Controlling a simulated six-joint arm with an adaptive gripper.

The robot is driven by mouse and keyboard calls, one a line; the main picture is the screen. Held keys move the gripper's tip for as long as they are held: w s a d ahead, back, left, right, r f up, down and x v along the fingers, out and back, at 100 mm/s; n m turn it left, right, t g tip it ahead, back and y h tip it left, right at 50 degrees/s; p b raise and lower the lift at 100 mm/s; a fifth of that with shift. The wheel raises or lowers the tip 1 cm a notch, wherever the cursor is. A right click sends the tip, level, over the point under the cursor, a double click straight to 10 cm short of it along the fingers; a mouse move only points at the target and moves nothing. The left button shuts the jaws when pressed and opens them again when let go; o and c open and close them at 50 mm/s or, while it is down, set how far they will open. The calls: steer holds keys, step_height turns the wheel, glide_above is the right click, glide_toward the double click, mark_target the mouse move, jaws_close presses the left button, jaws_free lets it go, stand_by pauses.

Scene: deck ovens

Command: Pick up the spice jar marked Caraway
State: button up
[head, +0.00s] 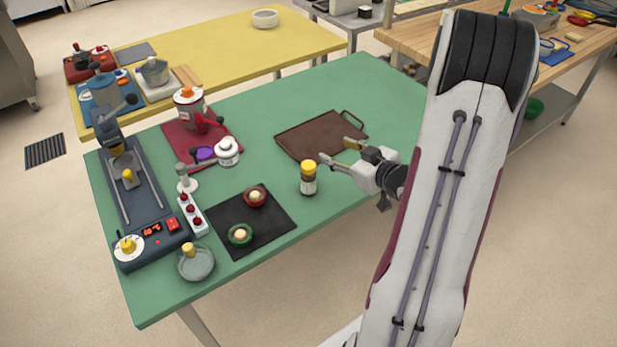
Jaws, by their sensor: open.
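A small jar (308,178) with a yellow cap, a dark upper part and a pale label stands upright on the green table (262,280). The writing on its label is too small to read, so I cannot tell if it is the Caraway jar. My gripper (336,151) is open and empty, just right of the jar and apart from it. Its fingers point left, one near the jar's cap and one over the brown board (310,132).
A black mat (225,222) with two small bowls lies left of the jar. A dark machine (150,215), a grey dish (196,264) and a red mat (176,139) with a canister (188,105) stand further left. The table's front right is clear.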

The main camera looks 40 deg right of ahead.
mark_target(314, 168)
steer(key=s+a+f+n+t+y, duration=0.1)
steer(key=s+a+f+t+y, duration=0.1)
steer(key=a, duration=0.4)
steer(key=shift+s+f+t+y, duration=0.35)
steer(key=shift+s+t+y, duration=0.35)
steer(key=shift+s+y, duration=0.55)
steer(key=shift+w, duration=0.2)
steer(key=shift+x, duration=1.2)
steer(key=shift+w, duration=0.15)
steer(key=shift+d+x, duration=0.1)
steer(key=shift+x, duration=1.15)
steer(key=shift+d+x, duration=0.15)
steer(key=shift+x, duration=1.05)
steer(key=shift+f, duration=0.15)
steer(key=c, duration=1.3)
